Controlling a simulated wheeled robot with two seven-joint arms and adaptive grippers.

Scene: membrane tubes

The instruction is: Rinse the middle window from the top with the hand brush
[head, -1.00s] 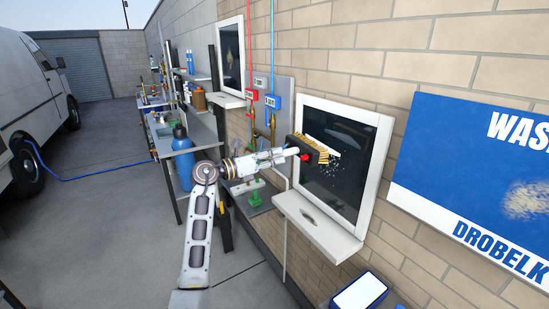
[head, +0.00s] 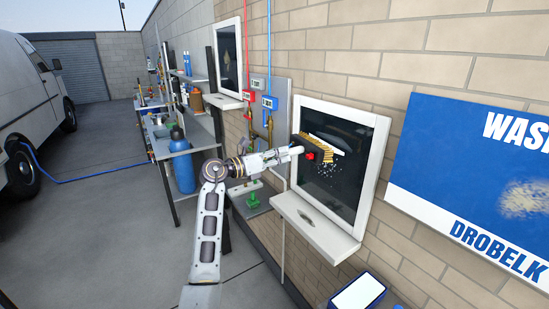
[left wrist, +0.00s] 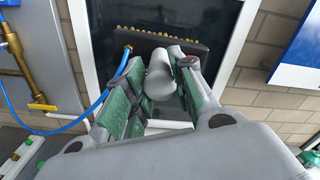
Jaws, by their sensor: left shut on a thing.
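My left gripper (head: 285,156) is shut on the pale handle of the hand brush (head: 318,153), which has a dark head, tan bristles and a red part. In the left wrist view, the gripper's green-padded fingers (left wrist: 160,85) hold the rounded grey-white handle (left wrist: 159,72), with the dark brush head (left wrist: 185,44) beyond. The brush is at the upper part of the nearer white-framed window (head: 372,180); I cannot tell whether the bristles touch the glass. A whitish streak and white specks show on the dark pane around it. My right gripper is not in view.
A white ledge (head: 318,232) juts out below the window. A blue hose (left wrist: 70,130) runs to the brush. Pipes and valves (head: 268,110) are on the wall to the left. Another window (head: 229,55) is farther along. A blue sign (head: 440,170) hangs at right.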

